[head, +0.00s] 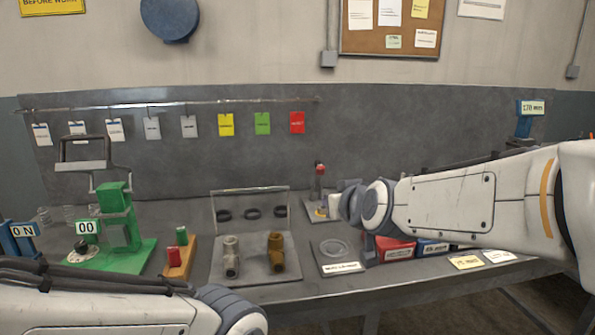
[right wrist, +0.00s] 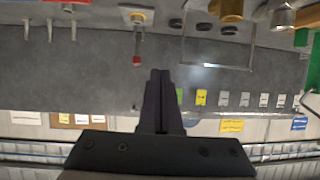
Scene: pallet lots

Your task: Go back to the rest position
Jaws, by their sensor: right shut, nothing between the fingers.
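My right arm reaches in from the right in the head view, over the bench (head: 300,291). Its wrist end is near a small stand with a red-topped post (head: 319,180). The right gripper (right wrist: 160,73) shows in the right wrist view with its two dark fingers together and nothing between them. That view looks upside down, with the red-tipped post (right wrist: 137,45) beyond the fingertips, apart from them. My left arm crosses the lower left of the head view; its gripper is out of the picture.
A green press (head: 118,225), a wooden block with red and green buttons (head: 180,262), a tray with two pipe fittings (head: 253,264) and a round-recess plate (head: 337,256) stand on the bench. Red (head: 393,249) and blue bins sit under my right arm. Tags hang from a rail (head: 170,104).

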